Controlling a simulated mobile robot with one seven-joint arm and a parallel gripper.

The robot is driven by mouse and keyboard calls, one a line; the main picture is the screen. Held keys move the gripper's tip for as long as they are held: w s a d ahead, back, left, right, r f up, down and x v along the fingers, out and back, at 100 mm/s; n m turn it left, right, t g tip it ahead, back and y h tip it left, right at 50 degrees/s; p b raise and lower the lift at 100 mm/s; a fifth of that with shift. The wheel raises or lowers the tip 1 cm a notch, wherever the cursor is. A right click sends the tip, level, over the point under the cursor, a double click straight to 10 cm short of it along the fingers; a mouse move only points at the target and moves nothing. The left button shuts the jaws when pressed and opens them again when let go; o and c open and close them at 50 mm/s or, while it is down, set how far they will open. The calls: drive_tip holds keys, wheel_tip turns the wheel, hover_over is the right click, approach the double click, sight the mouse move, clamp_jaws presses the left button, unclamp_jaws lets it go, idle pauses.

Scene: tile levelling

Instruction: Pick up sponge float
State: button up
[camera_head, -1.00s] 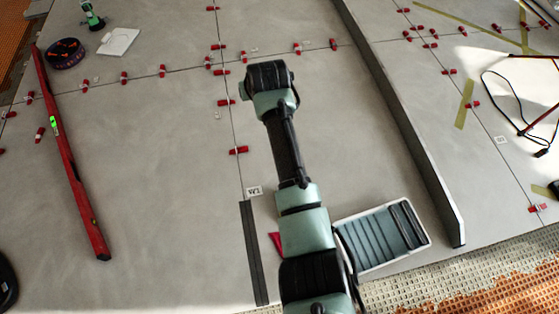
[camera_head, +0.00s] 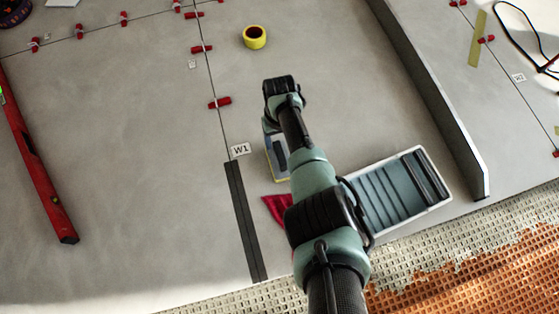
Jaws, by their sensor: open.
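The sponge float appears to be the flat piece with a yellow edge and a dark handle (camera_head: 279,158), lying on the grey tiles just left of my arm. My arm covers its right side. My gripper's fingers do not show; they are hidden behind my own arm links, so I cannot see how far they are from the float.
A white tray with a ribbed blue-grey inside (camera_head: 437,163) lies right of my arm. A red cloth (camera_head: 277,209) and a dark strip (camera_head: 243,222) lie to the left. A yellow tape roll (camera_head: 255,37), a red level (camera_head: 35,165) and a long upright edge (camera_head: 430,97) surround clear tile.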

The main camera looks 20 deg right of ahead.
sight(280, 153)
wheel_tip(280, 153, down, 10)
drive_tip(key=b, duration=0.8)
drive_tip(key=shift+w+d, duration=0.1)
drive_tip(key=shift+w, duration=0.05)
clamp_jaws()
drive_tip(key=shift+r, duration=0.1)
